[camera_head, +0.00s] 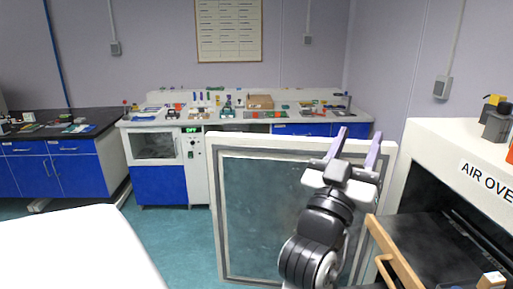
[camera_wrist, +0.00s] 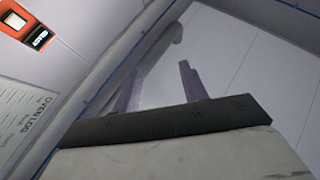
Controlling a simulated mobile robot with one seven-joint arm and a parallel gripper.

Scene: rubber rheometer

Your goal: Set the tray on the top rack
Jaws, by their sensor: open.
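My gripper (camera_head: 357,142) points up in front of the open oven door, its two fingers apart with nothing between them. The fingers also show in the wrist view (camera_wrist: 160,90), spread and empty. The air oven (camera_head: 420,150) stands at the right with its front opening exposed. A dark flat surface (camera_head: 440,250) lies at its opening, with a light wooden bar (camera_head: 395,252) along its near left side. I cannot tell whether this is the tray or a rack. My gripper is up and to the left of it, not touching it. The top rack cannot be made out.
The oven door (camera_head: 275,205), a white-framed glass panel, stands behind my arm. A white surface (camera_head: 75,255) fills the lower left. Blue-fronted benches (camera_head: 160,185) line the back. Floor (camera_head: 185,245) is clear between. The wrist view shows an oven log sheet (camera_wrist: 22,112).

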